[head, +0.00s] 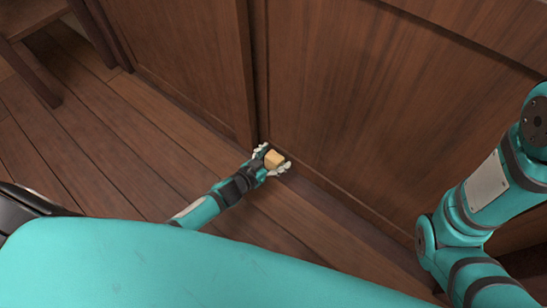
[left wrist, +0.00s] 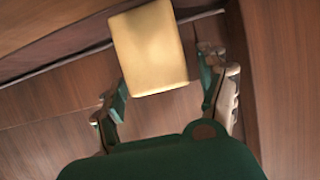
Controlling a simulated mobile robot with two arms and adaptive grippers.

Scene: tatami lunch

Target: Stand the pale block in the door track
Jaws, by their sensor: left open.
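The pale block (head: 274,158) is a small yellowish-tan block at the foot of the wooden sliding doors, beside the edge where the two panels meet. It shows large in the left wrist view (left wrist: 150,48), just ahead of and partly between the fingers. My left gripper (head: 272,161) is open around the block, with a finger on either side. In the left wrist view, gaps show between the block and both fingers (left wrist: 168,82). The door track (head: 340,192) runs along the foot of the doors. I cannot tell whether the block's underside sits in it. My right gripper is out of view.
The left door panel (head: 190,60) and right door panel (head: 370,90) rise close behind the block. Plank floor (head: 110,150) lies clear to the left. A dark wooden piece of furniture (head: 30,60) stands at the upper left.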

